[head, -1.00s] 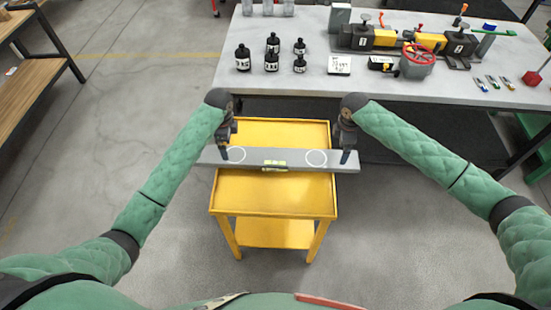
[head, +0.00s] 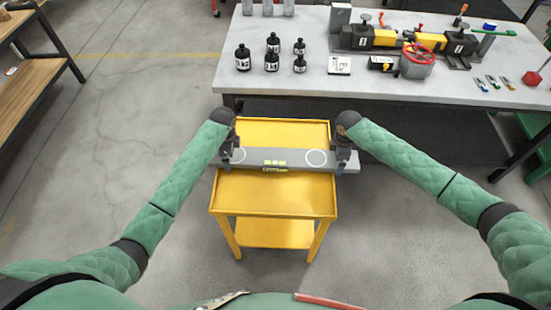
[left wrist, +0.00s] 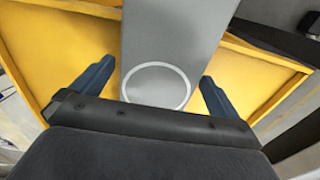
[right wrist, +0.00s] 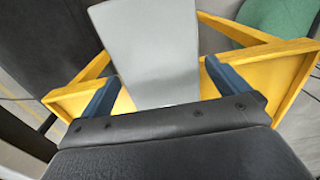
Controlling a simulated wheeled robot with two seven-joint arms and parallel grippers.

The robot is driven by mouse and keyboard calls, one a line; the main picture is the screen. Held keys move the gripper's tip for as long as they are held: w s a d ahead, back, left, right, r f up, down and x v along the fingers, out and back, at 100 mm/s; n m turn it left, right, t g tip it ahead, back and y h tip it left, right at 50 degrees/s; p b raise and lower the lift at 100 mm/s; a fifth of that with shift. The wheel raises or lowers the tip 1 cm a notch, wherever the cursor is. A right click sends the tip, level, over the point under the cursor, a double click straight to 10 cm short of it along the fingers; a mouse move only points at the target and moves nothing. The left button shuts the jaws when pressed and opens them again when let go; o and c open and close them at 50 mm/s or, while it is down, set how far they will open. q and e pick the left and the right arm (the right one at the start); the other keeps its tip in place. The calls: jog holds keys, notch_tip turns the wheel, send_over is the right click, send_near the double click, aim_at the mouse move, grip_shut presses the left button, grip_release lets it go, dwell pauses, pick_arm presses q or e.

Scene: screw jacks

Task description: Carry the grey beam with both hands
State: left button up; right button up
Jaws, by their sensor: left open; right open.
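The grey beam (head: 251,158) lies across the top of a yellow cart (head: 275,195), its ends reaching past the cart's sides. White rings mark it near each end, and a small yellow-green level (head: 275,164) sits at its middle. My left gripper (head: 229,160) is at the beam's left end; in the left wrist view its open fingers (left wrist: 152,85) stand either side of the beam (left wrist: 165,40), near a ring. My right gripper (head: 343,160) is at the right end; in the right wrist view its open fingers (right wrist: 160,82) straddle the beam (right wrist: 150,45).
A wooden shelf (head: 35,80) is at the far left. The floor either side of the cart is clear.

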pick_arm(q)
jog(key=shift+c, duration=0.2)
pick_arm(e)
jog(key=shift+c, duration=0.2)
pick_arm(q)
jog(key=c, duration=1.9)
pick_arm(e)
jog(key=c, duration=1.9)
pick_arm(q)
jog(key=shift+w+r, duration=0.15)
pick_arm(e)
jog(key=shift+w+r, duration=0.15)
jog(key=shift+r, duration=0.05)
pick_arm(q)
jog(key=shift+r, duration=0.1)
pick_arm(e)
jog(key=shift+r, duration=0.1)
